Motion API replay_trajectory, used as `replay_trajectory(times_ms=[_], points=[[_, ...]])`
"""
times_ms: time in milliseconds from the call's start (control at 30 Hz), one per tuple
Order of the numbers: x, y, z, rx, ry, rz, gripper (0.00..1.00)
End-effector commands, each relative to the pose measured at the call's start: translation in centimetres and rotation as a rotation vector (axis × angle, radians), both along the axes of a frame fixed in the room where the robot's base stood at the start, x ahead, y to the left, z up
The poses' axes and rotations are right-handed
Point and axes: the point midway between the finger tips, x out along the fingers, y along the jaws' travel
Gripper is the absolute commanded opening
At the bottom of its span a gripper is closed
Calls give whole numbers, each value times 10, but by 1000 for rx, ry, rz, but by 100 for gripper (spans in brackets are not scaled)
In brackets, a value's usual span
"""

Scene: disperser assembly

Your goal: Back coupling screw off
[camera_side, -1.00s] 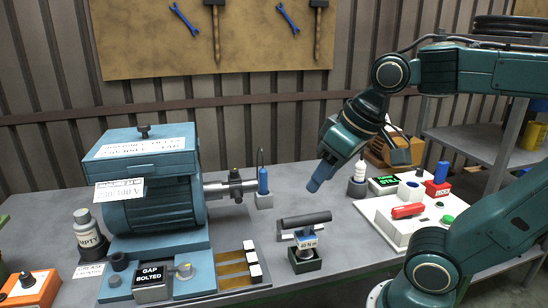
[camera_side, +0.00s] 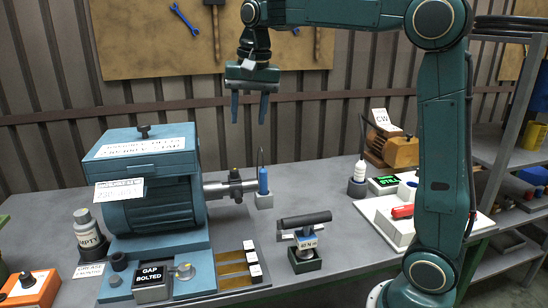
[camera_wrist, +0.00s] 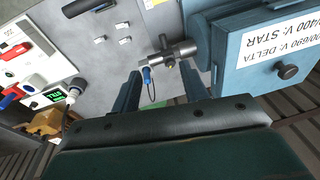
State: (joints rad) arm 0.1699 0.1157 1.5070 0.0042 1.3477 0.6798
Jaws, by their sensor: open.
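The blue motor (camera_side: 155,210) stands at the left of the bench, with its shaft and grey coupling (camera_side: 235,184) pointing right. In the wrist view the coupling (camera_wrist: 172,53) lies beyond my fingers, beside the motor's terminal box (camera_wrist: 265,55). A coupling screw is too small to make out clearly. My gripper (camera_side: 248,108) is open and empty, pointing down high above the coupling. In the wrist view its two fingers (camera_wrist: 162,92) are spread apart.
A blue-handled tool (camera_side: 263,180) with a thin wire loop stands in a holder just right of the coupling. A torque tool (camera_side: 305,220) marked 40 Nm rests on a stand.

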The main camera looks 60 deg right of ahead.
Motion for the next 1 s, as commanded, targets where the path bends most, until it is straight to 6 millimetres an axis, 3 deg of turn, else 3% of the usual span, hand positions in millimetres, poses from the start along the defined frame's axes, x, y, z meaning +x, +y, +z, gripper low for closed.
replay_trajectory(times_ms=[200, 500, 700, 1000], points=[[45, -24, -13, 30, 59, -162, 44], [91, -55, -39, 59, 130, -369, 44], [104, -66, -50, 67, 156, -443, 44], [106, -68, -52, 68, 159, -456, 44]])
